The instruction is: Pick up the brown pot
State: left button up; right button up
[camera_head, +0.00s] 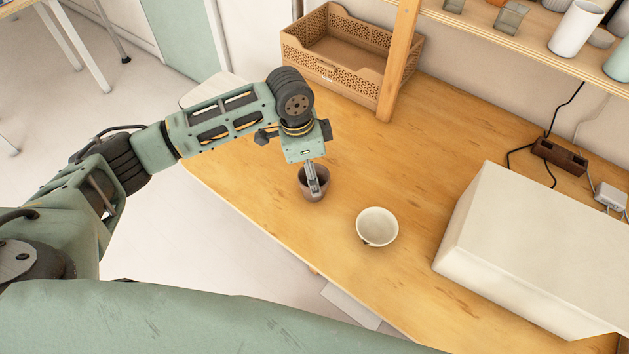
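The brown pot (318,196) stands upright on the wooden table (290,235), near its left side. My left gripper (313,188) points down at the pot, with its fingers over and partly inside the pot's mouth. The fingers overlap each other in this view, so I cannot tell whether they are open, or shut on the pot's wall. The pot appears to rest on the table. My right gripper is not in view.
A white bowl (377,227) stands close to the right of the pot. A large white box (530,255) fills the right side. A brown crate (345,55) and a wooden shelf post (399,60) stand behind. Cables and a power strip (559,155) lie at back right.

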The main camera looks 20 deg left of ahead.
pick_arm(q)
notch_tip(320, 180, down, 3)
jog(key=shift+d+r+p, duration=0.15)
jog(key=shift+p, duration=0.35)
jog(key=shift+w+d+f, duration=0.1)
jog(key=shift+w+f, duration=0.05)
jog(key=shift+f, duration=1.05)
jog(key=shift+w, duration=0.1)
jog(key=c, duration=0.7)
jog(key=shift+c, duration=0.9)
jog(key=c, duration=0.6)
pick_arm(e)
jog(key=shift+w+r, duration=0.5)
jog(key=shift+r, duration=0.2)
